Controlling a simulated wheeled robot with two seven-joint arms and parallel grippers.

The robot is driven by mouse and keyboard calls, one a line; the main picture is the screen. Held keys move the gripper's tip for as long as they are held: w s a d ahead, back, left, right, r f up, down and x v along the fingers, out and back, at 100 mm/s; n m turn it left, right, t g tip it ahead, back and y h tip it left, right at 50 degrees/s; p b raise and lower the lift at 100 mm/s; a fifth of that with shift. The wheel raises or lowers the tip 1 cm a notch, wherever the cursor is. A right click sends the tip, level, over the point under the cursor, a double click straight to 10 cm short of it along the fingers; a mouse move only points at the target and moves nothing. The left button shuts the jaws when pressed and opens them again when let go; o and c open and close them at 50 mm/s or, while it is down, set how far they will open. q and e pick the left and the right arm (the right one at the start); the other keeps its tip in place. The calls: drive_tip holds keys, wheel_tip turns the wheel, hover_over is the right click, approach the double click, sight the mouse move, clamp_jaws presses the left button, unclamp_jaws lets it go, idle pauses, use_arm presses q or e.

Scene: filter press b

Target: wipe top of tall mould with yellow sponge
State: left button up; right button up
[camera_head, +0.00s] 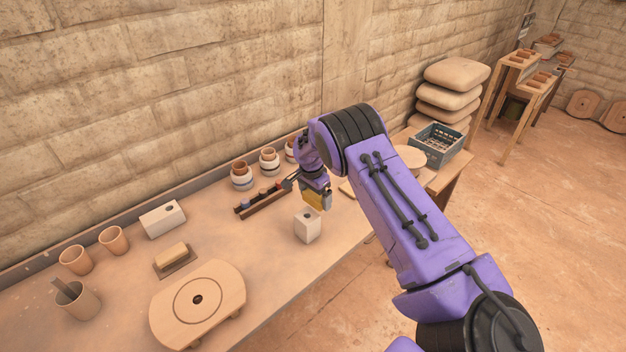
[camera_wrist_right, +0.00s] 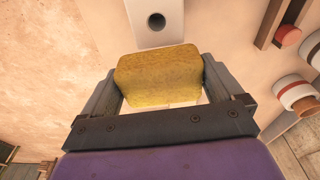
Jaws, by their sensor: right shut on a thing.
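The yellow sponge (camera_head: 318,201) is held in my right gripper (camera_head: 314,187). In the right wrist view the sponge (camera_wrist_right: 158,76) sits between the two fingers of the right gripper (camera_wrist_right: 160,88), which are shut on it. The tall mould (camera_head: 307,228) is a white upright block with a dark round hole in its top, standing on the bench. The sponge is above and slightly to the right of it in the head view. In the wrist view the mould (camera_wrist_right: 156,38) lies just beyond the sponge, which appears apart from its top. My left gripper is not in view.
A low white mould (camera_head: 162,220) and a block on a small tray (camera_head: 175,258) are at left. A round-holed board (camera_head: 198,303) lies in front. A dark rack (camera_head: 262,202) and striped pots (camera_head: 242,176) stand behind the tall mould. Bench in front of it is clear.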

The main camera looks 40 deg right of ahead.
wheel_tip(320, 180, up, 3)
drive_tip(key=shift+f+p, duration=0.1)
drive_tip(key=shift+p, duration=0.85)
drive_tip(key=shift+r, duration=0.9)
